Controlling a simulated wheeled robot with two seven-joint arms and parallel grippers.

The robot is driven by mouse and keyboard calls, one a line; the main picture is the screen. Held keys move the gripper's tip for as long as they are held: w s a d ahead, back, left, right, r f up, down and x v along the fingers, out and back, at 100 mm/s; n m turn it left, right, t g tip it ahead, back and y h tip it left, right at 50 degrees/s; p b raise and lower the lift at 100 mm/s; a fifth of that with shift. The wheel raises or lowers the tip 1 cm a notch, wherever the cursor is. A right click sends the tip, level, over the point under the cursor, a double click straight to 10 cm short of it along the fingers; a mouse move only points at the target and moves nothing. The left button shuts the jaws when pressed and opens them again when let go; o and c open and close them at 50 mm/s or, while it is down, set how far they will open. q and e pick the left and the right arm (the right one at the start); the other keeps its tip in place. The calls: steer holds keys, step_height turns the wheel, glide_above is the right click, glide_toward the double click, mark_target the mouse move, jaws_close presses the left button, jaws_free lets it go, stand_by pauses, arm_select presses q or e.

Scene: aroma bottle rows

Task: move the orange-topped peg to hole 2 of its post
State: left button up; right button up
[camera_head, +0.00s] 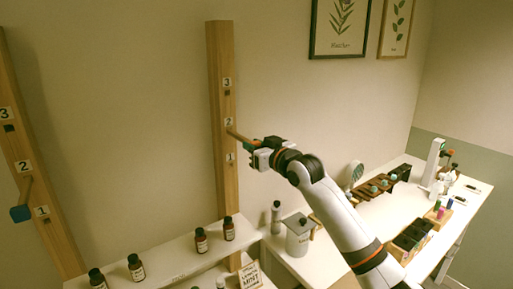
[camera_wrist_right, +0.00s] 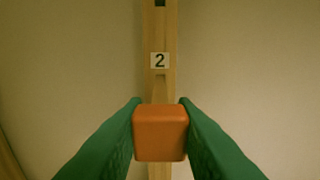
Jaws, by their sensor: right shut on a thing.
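My right gripper (camera_head: 252,145) is shut on the orange-topped peg (camera_head: 239,137) in front of the middle wooden post (camera_head: 222,60). In the right wrist view the orange top (camera_wrist_right: 160,133) sits between my green fingers. The peg's wooden shaft points at the post, and its far end meets the post face just under label 2 (camera_head: 228,121). I cannot tell how deep, if at all, it sits in hole 2. Hole 3 (camera_head: 227,93) is empty, with label 3 above it. Label 1 (camera_head: 230,157) is below the peg. My left gripper is out of view.
Dark bottles (camera_head: 201,240) stand on the white shelf (camera_head: 180,256) below. A canister (camera_head: 298,238) and other goods stand on the counter at the right.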

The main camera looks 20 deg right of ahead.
steer(key=shift+w+a, duration=0.1)
steer(key=shift+w, duration=0.2)
steer(key=o, duration=1.1)
steer(key=shift+c, duration=0.2)
steer(key=shift+s+f+b, duration=0.1)
steer(key=shift+s+b, duration=0.35)
steer(key=shift+s, duration=0.05)
steer(key=b+v, duration=0.4)
steer(key=v, duration=0.7)
